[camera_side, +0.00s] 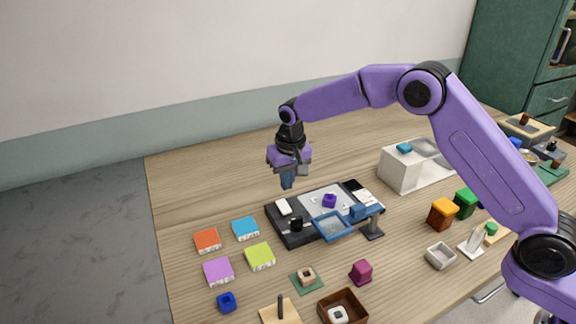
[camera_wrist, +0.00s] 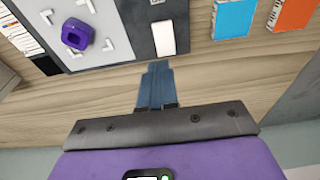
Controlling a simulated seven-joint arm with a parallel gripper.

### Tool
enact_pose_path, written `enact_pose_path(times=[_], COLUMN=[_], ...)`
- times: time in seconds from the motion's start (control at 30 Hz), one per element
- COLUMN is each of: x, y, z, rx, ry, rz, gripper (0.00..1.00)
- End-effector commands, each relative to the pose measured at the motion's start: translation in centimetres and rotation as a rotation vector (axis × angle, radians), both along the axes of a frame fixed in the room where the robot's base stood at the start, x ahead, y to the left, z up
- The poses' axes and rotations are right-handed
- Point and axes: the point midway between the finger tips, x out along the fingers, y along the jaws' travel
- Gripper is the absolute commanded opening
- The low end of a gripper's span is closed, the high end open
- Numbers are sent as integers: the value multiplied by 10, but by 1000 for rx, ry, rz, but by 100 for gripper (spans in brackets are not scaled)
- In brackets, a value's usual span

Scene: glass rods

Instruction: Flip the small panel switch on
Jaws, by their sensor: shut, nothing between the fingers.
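A dark panel (camera_side: 275,222) lies on the wooden table; its edge also shows in the wrist view (camera_wrist: 135,22). A white rectangular rocker, which looks like the small switch (camera_side: 284,206), sits near the panel's back left corner. In the wrist view the white switch (camera_wrist: 164,38) is just beyond my fingertips; I cannot tell which way it is tipped. My gripper (camera_side: 287,184) is shut and empty, pointing down above the table behind the panel's left end. The blue fingers (camera_wrist: 158,68) are together and appear apart from the switch.
The panel also carries a purple square piece (camera_side: 329,200) on a grey plate, a black knob (camera_side: 296,224) and a blue-framed tray (camera_side: 333,227). Coloured blocks (camera_side: 246,228) lie left of it. A white box (camera_side: 410,165) stands at right. Bare table lies behind the panel.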

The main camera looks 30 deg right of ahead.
Motion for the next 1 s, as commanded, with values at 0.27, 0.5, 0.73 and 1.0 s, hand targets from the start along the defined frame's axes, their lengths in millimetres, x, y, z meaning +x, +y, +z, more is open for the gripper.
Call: enact_pose_path(times=[0.27, 0.5, 0.73, 1.0], x=[7, 9, 9, 12], y=[-1, -1, 0, 0], z=[-41, -52, -53, -59], rx=[-1, 0, 0, 0], ry=[1, -1, -1, -1], rz=[-1, -1, -1, 0], gripper=[0, 0, 0, 0])
